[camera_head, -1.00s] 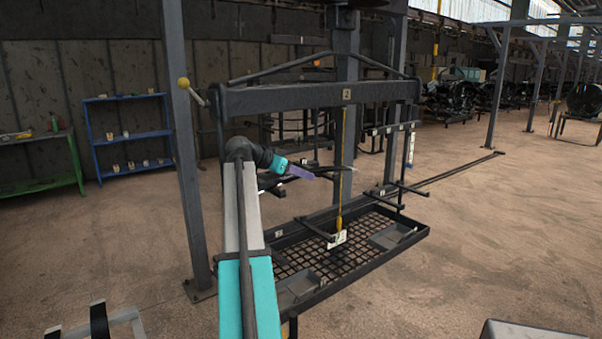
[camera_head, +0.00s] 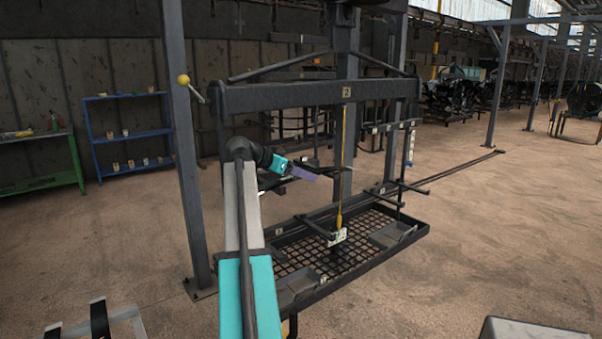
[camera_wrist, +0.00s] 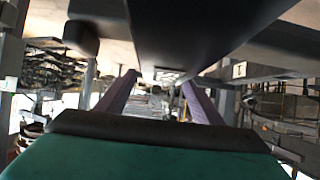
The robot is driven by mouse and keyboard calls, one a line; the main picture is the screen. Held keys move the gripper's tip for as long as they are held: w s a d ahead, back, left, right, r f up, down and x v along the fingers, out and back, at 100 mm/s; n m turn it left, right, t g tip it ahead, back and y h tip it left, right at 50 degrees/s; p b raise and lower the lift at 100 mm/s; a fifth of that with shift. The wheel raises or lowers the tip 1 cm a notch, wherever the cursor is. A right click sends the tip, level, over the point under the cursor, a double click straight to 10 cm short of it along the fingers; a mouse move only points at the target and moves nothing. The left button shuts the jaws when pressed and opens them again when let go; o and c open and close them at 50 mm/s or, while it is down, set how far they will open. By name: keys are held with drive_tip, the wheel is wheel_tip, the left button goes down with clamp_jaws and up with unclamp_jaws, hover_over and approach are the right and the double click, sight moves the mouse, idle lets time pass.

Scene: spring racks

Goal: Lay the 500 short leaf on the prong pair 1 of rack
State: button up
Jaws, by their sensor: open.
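My gripper (camera_head: 305,174) is open, with its purple fingers beside the middle of the rack in the head view. In the wrist view its two fingers (camera_wrist: 160,90) stand apart. A long dark bar, probably the short leaf (camera_wrist: 190,35), runs close above and ahead of them; I see no finger closed on it. In the head view a thin dark piece (camera_head: 328,167) shows just past the fingertips, and I cannot tell it from a prong there. The rack (camera_head: 290,97) is a dark frame with prongs. A plate marked 1 (camera_wrist: 239,70) shows right of the fingers.
A mesh tray (camera_head: 350,262) with a dark rim lies under the rack. A yellow hanging rod (camera_head: 340,190) is near the gripper. A grey post (camera_head: 185,150) stands left. Prong arms (camera_head: 405,185) stick out at right. Open floor lies at right.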

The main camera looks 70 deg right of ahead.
drive_tip(key=b+v, duration=0.2)
drive_tip(key=v, duration=1.2)
drive_tip(key=shift+d+r, duration=0.1)
drive_tip(key=shift+r, duration=0.05)
drive_tip(key=shift+s, duration=0.1)
idle(0.7)
